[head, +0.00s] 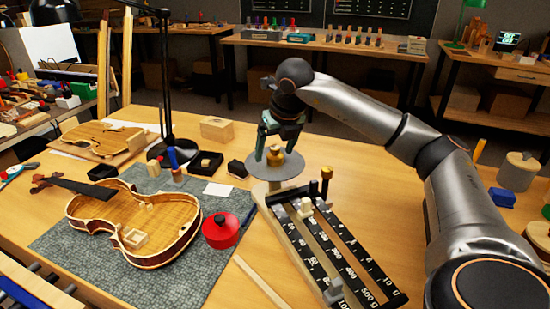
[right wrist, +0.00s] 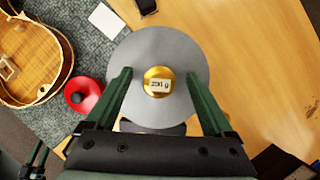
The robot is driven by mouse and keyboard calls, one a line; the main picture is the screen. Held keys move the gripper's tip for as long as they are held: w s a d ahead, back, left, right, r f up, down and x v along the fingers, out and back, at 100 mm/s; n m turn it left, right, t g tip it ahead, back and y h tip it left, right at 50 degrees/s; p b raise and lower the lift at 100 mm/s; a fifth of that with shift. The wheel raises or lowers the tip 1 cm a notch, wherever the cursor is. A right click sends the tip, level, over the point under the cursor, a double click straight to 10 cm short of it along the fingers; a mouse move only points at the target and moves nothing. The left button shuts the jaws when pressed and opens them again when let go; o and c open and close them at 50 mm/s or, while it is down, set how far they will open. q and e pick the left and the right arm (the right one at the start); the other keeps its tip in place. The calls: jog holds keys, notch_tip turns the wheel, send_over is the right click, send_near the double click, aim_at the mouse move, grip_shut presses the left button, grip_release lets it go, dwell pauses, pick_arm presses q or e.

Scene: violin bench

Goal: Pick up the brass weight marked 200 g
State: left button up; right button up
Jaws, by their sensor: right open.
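The brass weight (head: 274,155) stands on the round grey pan (head: 291,168) of a bench scale. In the right wrist view the brass weight (right wrist: 158,73) is seen from above, and the white label on its top reads 200 g. My right gripper (head: 274,150) is open over the pan. Its two green fingers (right wrist: 160,74) point down on either side of the weight, with a gap on both sides. They do not grip it.
The scale's black marked bars (head: 345,250) run toward the front right. A red tin (head: 221,231) and a violin body (head: 130,215) lie on the grey mat (head: 75,247) to the left. Black trays (head: 205,165) stand behind the mat. Bare wood is free right of the scale.

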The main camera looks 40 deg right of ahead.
jog(key=shift+c, duration=0.2)
grip_shut()
dwell(0.6)
